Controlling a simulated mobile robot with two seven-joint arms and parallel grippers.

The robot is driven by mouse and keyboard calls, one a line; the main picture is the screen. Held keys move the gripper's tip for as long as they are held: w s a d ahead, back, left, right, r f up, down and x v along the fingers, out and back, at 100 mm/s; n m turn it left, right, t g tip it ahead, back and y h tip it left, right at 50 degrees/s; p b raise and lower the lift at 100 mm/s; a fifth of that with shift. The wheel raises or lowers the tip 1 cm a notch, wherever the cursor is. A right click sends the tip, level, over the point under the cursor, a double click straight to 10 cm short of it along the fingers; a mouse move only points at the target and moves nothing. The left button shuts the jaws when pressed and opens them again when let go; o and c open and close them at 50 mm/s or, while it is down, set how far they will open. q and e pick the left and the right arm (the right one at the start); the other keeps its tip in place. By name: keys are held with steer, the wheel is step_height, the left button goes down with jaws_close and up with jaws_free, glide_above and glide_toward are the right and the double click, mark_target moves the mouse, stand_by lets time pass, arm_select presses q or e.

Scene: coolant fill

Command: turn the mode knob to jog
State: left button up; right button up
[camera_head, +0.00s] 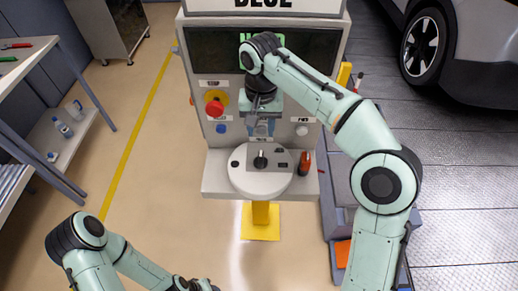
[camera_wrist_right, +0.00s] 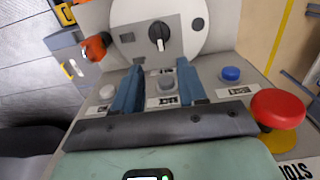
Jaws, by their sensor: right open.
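A black rotary knob with a white pointer (camera_head: 260,160) sits on the round white plate at the front of the console. It also shows in the right wrist view (camera_wrist_right: 159,36), beyond the fingertips. My right gripper (camera_head: 262,130) is open in front of the console panel, just above the plate in the head view. In the wrist view its two blue-grey fingers (camera_wrist_right: 158,72) stand on either side of a grey button (camera_wrist_right: 166,82), with a label below it. I cannot tell whether they touch anything. My left arm shows at the bottom left; its jaws are out of view.
A red emergency button (camera_head: 214,107) and a blue button (camera_head: 221,129) are left of the gripper. A white button (camera_head: 301,130) is right. An orange-red object (camera_head: 305,162) stands at the plate's right. A shelf (camera_head: 60,140) is far left, a car (camera_head: 430,45) far right.

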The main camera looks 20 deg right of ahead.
mark_target(261, 157)
steer(key=f+b, duration=0.2)
steer(key=f, duration=0.8)
steer(key=shift+s+f, duration=0.15)
steer(key=shift+s, duration=0.05)
arm_select(q)
steer(key=shift+s+f, duration=0.7)
steer(key=shift+f, duration=0.25)
steer(key=shift+s+f, duration=0.7)
steer(key=shift+f, duration=0.2)
arm_select(e)
steer(key=shift+f, duration=0.7)
steer(key=shift+c, duration=0.3)
jaws_close()
